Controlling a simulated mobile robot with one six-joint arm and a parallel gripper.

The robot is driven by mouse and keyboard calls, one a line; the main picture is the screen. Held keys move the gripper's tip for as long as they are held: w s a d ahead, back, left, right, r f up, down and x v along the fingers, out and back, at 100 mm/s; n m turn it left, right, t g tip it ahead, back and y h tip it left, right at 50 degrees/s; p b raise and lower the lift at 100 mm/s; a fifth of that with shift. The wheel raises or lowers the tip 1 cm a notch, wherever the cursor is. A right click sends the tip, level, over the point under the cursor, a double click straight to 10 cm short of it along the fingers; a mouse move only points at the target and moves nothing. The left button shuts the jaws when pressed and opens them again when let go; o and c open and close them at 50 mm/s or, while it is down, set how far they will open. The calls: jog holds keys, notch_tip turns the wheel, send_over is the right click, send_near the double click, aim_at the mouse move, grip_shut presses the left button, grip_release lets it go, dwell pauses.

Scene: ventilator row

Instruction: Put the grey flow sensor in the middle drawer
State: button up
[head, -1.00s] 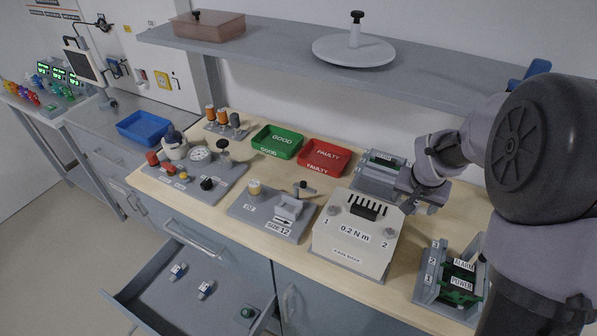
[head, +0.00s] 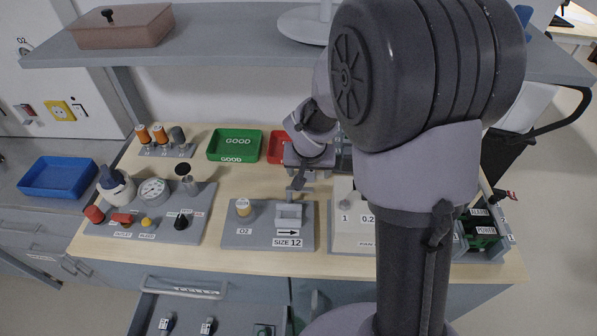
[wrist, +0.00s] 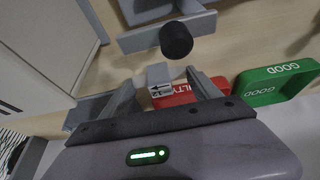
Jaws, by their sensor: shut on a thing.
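My gripper (head: 298,183) hangs over the back edge of the grey SIZE 12 fixture (head: 256,238). In the wrist view my two fingers (wrist: 161,88) are shut on a small light-grey block, the grey flow sensor (wrist: 160,75), which bears an arrow and "12". In the head view my gripper mostly hides it. A drawer (head: 182,298) stands open below the front of the bench. Small blue-and-white parts lie in it. I cannot tell whether it is the middle drawer.
A green GOOD tray (head: 234,144) and a red FAULTY tray (head: 277,147) stand behind. A gauge panel (head: 152,222) is to the left. A white 0.2 N m box (head: 345,230) stands right, partly behind my arm. A shelf (head: 200,52) runs above.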

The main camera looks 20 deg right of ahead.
jog(key=shift+w+f, duration=0.15)
jog(key=shift+f, duration=0.35)
jog(key=shift+r, duration=0.1)
jog(key=shift+c, duration=0.6)
jog(key=o, duration=1.4)
jog(key=shift+o, duration=0.3)
